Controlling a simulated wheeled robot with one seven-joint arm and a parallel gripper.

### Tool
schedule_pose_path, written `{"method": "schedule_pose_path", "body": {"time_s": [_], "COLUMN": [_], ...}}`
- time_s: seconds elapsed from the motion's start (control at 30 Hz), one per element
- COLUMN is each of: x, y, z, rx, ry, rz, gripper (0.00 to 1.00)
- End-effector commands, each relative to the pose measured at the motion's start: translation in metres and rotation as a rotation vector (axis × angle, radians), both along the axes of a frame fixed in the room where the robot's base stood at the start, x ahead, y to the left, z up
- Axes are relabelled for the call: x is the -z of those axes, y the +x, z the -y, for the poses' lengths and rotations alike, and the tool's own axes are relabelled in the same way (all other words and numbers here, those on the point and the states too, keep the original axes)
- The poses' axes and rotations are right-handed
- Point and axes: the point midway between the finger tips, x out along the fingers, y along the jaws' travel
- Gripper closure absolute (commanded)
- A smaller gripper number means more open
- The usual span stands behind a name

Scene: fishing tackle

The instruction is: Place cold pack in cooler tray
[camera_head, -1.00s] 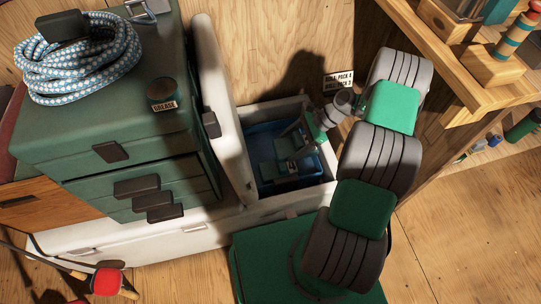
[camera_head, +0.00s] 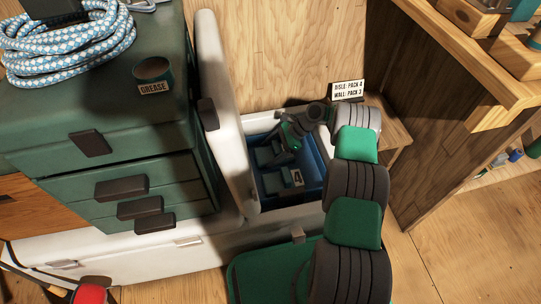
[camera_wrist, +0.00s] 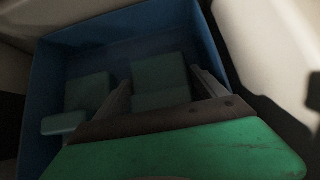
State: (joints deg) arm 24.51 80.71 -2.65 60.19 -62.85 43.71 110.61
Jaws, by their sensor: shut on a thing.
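The white cooler (camera_head: 262,226) stands open with its lid (camera_head: 222,100) raised on the left. A blue tray (camera_head: 316,168) sits inside it. My gripper (camera_head: 282,150) reaches down into the cooler over the tray. In the wrist view my gripper (camera_wrist: 160,92) is shut on a teal cold pack (camera_wrist: 158,72) between its two fingers. Another teal pack (camera_wrist: 88,92) lies to its left in the tray. A block marked 4 (camera_head: 297,178) shows at the tray's near side. Whether the held pack touches the tray floor cannot be told.
A small sign (camera_head: 348,91) about aisle and wall packs stands behind the cooler. A green tackle chest (camera_head: 110,150) with a grease tin (camera_head: 153,75) and coiled rope (camera_head: 65,40) is left of the lid. A wooden shelf (camera_head: 440,130) stands close on the right.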

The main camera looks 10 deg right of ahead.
Motion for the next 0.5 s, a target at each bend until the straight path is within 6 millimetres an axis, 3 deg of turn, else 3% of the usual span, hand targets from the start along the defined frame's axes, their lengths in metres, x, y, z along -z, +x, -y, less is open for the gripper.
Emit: {"method": "schedule_pose_path", "body": {"time_s": [0.3,0.33,0.43,0.5], "x": [0.0025,0.0027,0.0016,0.0016], "y": [0.0014,0.0010,0.0010,0.0009], "z": [0.0008,0.0007,0.0007,0.0007], "rx": [0.000,0.001,0.001,0.000], "ry": [-0.001,-0.001,-0.001,-0.001], "rz": [0.004,0.004,0.004,0.003], "gripper": [0.87,0.18,0.10,0.10]}}
